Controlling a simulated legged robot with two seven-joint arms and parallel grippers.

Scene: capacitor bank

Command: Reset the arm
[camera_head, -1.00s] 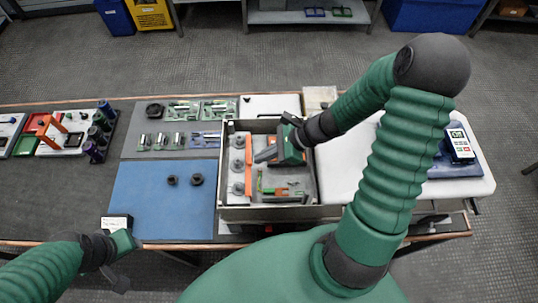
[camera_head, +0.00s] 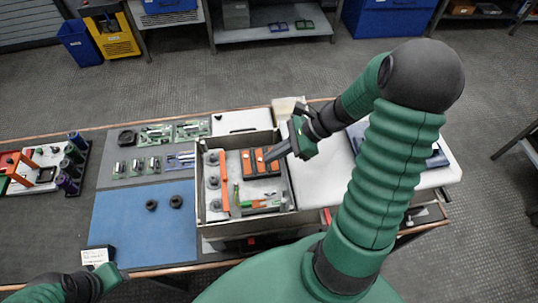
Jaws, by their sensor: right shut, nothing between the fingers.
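My right arm reaches over from the right. Its gripper (camera_head: 270,156) is shut and empty, over the right side of the grey open box (camera_head: 247,232), pointing left. Orange blocks (camera_head: 250,163) lie in the box just beside and under the fingertips; I cannot tell whether they touch.
A blue mat (camera_head: 140,225) with two dark round parts lies left of the box. Green trays (camera_head: 155,134) with small parts stand behind it. A white surface (camera_head: 325,180) is right of the box. A small white-labelled block (camera_head: 95,256) is close to my left gripper.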

